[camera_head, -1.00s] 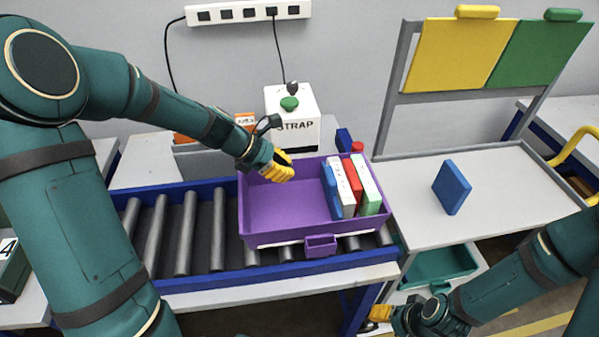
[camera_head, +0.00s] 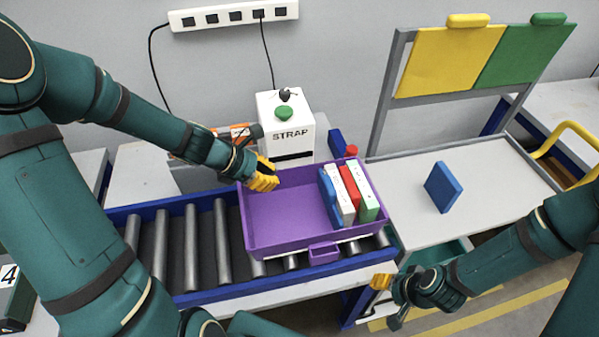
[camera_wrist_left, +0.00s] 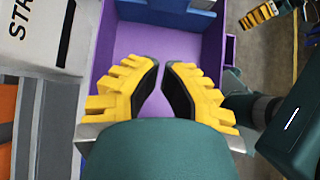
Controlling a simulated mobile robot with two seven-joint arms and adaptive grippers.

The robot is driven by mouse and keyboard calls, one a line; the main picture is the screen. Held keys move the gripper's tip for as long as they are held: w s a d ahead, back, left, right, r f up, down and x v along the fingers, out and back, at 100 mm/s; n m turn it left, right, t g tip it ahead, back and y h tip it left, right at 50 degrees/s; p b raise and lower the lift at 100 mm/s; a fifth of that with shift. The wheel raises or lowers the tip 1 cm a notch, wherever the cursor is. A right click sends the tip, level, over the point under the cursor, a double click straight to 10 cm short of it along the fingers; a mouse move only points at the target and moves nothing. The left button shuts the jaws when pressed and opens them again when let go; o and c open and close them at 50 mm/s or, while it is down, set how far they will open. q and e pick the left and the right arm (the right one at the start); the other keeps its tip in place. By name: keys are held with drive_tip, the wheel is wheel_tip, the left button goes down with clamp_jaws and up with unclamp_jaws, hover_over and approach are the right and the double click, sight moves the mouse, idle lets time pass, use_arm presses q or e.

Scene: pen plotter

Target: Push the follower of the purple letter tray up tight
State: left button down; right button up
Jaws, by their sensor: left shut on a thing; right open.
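The purple letter tray (camera_head: 285,250) sits on the roller conveyor. Several upright slabs stand at its right end: a blue plate (camera_head: 329,200), which looks like the follower, then white (camera_head: 341,196), red (camera_head: 351,186) and green (camera_head: 368,205) ones. The tray's left part is empty. My left gripper (camera_head: 264,179) is at the tray's back left corner, well left of the blue plate. In the left wrist view its yellow fingers (camera_wrist_left: 162,72) converge over purple; what they hold cannot be made out. My right gripper (camera_head: 382,284) is open, right of and below the tray.
The white STRAP box (camera_head: 286,128) with a green button stands just behind the tray. Bare rollers (camera_head: 190,245) extend left.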

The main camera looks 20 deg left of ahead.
sight(323, 188)
use_arm(q)
drive_tip(key=shift+w+d+r+b+x, duration=0.2)
drive_tip(key=shift+d+r+b+x, duration=0.2)
drive_tip(key=shift+x, duration=1.7)
drive_tip(key=shift+w+d+r+b+x, duration=0.25)
drive_tip(key=shift+b+x, duration=0.3)
drive_tip(key=shift+x, duration=1.55)
drive_tip(key=shift+w+d+r+b+x, duration=0.1)
drive_tip(key=shift+d+r+b+x, duration=0.25)
drive_tip(key=shift+x, duration=1.8)
drive_tip(key=shift+w+d, duration=0.3)
drive_tip(key=shift+d, duration=0.15)
